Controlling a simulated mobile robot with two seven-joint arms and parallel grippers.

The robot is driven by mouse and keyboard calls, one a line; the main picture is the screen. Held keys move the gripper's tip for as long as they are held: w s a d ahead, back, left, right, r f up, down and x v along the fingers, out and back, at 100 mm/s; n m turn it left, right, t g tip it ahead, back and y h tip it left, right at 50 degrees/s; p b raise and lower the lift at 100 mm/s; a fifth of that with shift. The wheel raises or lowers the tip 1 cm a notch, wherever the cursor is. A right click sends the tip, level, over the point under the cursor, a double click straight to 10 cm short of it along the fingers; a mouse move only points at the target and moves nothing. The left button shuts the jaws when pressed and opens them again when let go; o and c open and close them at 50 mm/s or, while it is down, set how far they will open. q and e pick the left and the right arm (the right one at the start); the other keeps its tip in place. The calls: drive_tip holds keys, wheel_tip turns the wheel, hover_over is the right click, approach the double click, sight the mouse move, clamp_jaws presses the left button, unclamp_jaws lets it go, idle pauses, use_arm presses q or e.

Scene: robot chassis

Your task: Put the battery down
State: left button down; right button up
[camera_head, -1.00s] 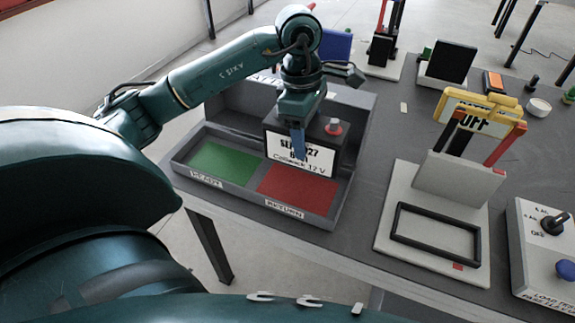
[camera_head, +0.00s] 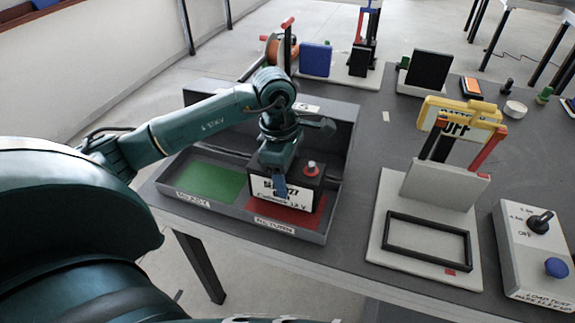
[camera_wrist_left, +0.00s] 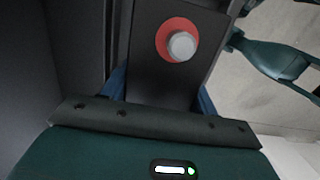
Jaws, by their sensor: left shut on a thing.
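The battery (camera_head: 304,190) is a black block with a white label and a red-ringed grey terminal on top. It is upright at the red RETURN pad (camera_head: 262,211) in the right part of the grey tray (camera_head: 328,222). Whether its base touches the pad cannot be told. My left gripper (camera_head: 279,184) is shut on the battery from above; a blue finger lies over the label. In the left wrist view the battery's top (camera_wrist_left: 165,75) sits between the blue fingers. The green pad (camera_head: 212,181) at the left is bare. My right gripper is not in view.
A white stand with a black frame (camera_head: 428,240) and a yellow OFF sign (camera_head: 459,116) is right of the tray. A grey switch box (camera_head: 531,262) stands at the far right. The table between tray and stand is clear.

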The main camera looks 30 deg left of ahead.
use_arm(q)
drive_tip(key=shift+w+f, duration=0.1)
drive_tip(key=shift+f, duration=1.1)
drive_tip(key=shift+f, duration=0.1)
drive_tip(key=c, duration=0.9)
unclamp_jaws()
drive_tip(key=shift+f, duration=0.3)
drive_tip(key=o, duration=0.5)
drive_tip(key=shift+r, duration=0.1)
drive_tip(key=r, duration=0.4)
drive_tip(key=a+r, duration=0.1)
drive_tip(key=r, duration=0.7)
drive_tip(key=shift+s+a+r, duration=0.15)
drive_tip(key=shift+s+a, duration=0.05)
drive_tip(key=shift+s, duration=0.1)
